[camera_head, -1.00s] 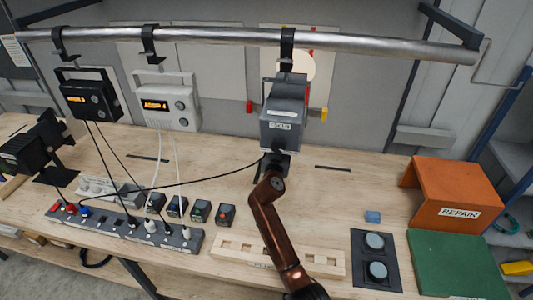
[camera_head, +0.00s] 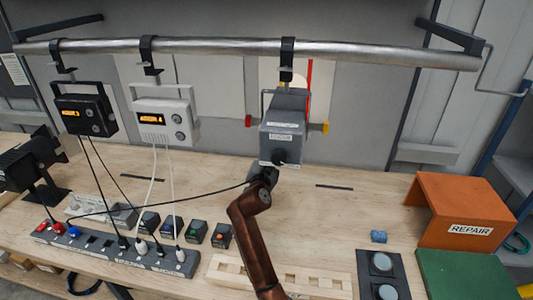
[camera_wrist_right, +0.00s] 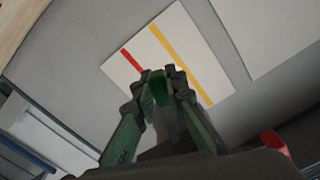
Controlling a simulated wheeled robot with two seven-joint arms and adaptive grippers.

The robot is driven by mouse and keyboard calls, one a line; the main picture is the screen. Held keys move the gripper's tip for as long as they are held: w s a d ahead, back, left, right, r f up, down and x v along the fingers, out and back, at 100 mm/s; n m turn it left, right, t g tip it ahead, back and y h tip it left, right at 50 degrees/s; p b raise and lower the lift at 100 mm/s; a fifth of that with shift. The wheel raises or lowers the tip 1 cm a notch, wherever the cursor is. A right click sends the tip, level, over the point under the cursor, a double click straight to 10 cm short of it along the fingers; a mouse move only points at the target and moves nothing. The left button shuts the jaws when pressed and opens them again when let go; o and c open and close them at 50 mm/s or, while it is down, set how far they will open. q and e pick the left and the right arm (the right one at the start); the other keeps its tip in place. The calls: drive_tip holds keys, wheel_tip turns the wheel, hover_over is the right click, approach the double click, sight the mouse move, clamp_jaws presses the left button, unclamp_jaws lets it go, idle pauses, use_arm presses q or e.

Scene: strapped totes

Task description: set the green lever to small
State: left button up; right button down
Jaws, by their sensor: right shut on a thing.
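A grey box (camera_head: 283,130) hangs from the metal rail, with a small label and a dark round part on its lower front. My right arm rises from the bottom of the head view. Its gripper (camera_head: 263,178) is just below the box's lower left corner. In the right wrist view my right gripper (camera_wrist_right: 160,84) is shut on a green piece (camera_wrist_right: 160,95), which looks like the green lever. The fingers cover most of it, and no size marking is readable. In the head view the lever is hidden. My left gripper is not in view.
Black (camera_head: 86,112) and white (camera_head: 165,120) units hang left on the rail (camera_head: 220,47), their cables running to a power strip (camera_head: 120,254). A black cable crosses toward my right gripper.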

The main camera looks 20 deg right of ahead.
drive_tip(key=shift+r, duration=0.15)
drive_tip(key=c, duration=1.9)
unclamp_jaws()
drive_tip(key=shift+c, duration=0.2)
drive_tip(key=v, duration=0.7)
drive_tip(key=shift+s+a, duration=0.15)
drive_tip(key=shift+s, duration=0.05)
